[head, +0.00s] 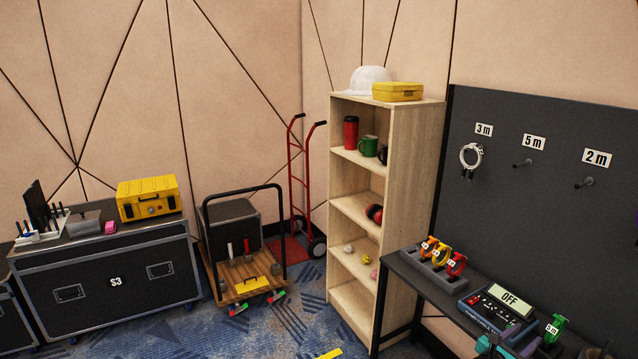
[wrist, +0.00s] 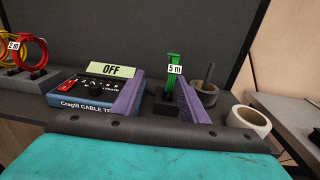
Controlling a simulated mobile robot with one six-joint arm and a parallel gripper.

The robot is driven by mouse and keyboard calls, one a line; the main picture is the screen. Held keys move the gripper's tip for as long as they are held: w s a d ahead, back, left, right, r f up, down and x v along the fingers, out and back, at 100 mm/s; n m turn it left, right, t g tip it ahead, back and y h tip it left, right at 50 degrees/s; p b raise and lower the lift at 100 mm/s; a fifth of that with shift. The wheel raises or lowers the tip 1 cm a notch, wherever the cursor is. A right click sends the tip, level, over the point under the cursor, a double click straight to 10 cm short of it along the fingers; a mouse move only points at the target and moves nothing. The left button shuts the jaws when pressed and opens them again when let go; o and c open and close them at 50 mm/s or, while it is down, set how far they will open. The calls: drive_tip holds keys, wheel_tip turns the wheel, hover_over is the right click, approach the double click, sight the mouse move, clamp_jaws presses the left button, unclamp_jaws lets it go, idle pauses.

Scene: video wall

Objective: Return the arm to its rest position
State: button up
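My gripper (wrist: 161,88) shows in the wrist view as two purple fingers set well apart, with a teal body below them. It is open. A green cable (wrist: 173,68) with a 5 m tag stands upright on a small black holder, seen in the gap between the fingers. No finger is seen closed on it. The green cable also shows in the head view (head: 557,325) at the lower right. My arm is mostly out of the head view, so its overall pose cannot be told.
The cable tester (wrist: 85,90), its display reading OFF, lies left of the fingers. Red and yellow cables (wrist: 30,52) stand further left. A grey pot with a rod (wrist: 207,92) and a white roll (wrist: 249,121) are to the right. A dark pegboard (head: 540,170) rises behind the bench.

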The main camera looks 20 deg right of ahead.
drive_tip(key=w+a+f+n+t+y, duration=0.1)
drive_tip(key=w+a+f+n+t, duration=0.15)
drive_tip(key=w+a, duration=0.6)
drive_tip(key=w+a+f+m+y, duration=0.1)
drive_tip(key=w+a+f+y, duration=0.1)
drive_tip(key=w+a+f, duration=0.55)
drive_tip(key=w+a+f+m+y, duration=0.25)
drive_tip(key=w+a+f, duration=0.25)
drive_tip(key=a+f, duration=0.6)
drive_tip(key=s+a+f+m+g+y, duration=0.25)
drive_tip(key=s+a+f, duration=0.3)
drive_tip(key=a, duration=0.45)
drive_tip(key=s+a+f+m+g+y, duration=0.1)
drive_tip(key=s+a+f+m+y, duration=0.1)
drive_tip(key=s+a+f+m, duration=0.45)
drive_tip(key=s+a+f+m+g+y, duration=0.1)
drive_tip(key=s+a+m+g+y, duration=0.1)
drive_tip(key=a, duration=0.5)
drive_tip(key=s+a+f+m+g+y, duration=0.2)
drive_tip(key=s+a+m+y, duration=0.1)
drive_tip(key=s+a, duration=0.3)
drive_tip(key=s+a+f+m+g+y+b, duration=0.1)
drive_tip(key=s+a+m, duration=0.3)
drive_tip(key=a, duration=0.4)
drive_tip(key=shift+a+f+g+y, duration=0.2)
drive_tip(key=shift+g+y, duration=0.5)
drive_tip(key=shift+g, duration=0.1)
drive_tip(key=shift+s, duration=0.1)
drive_tip(key=shift+c, duration=0.2)
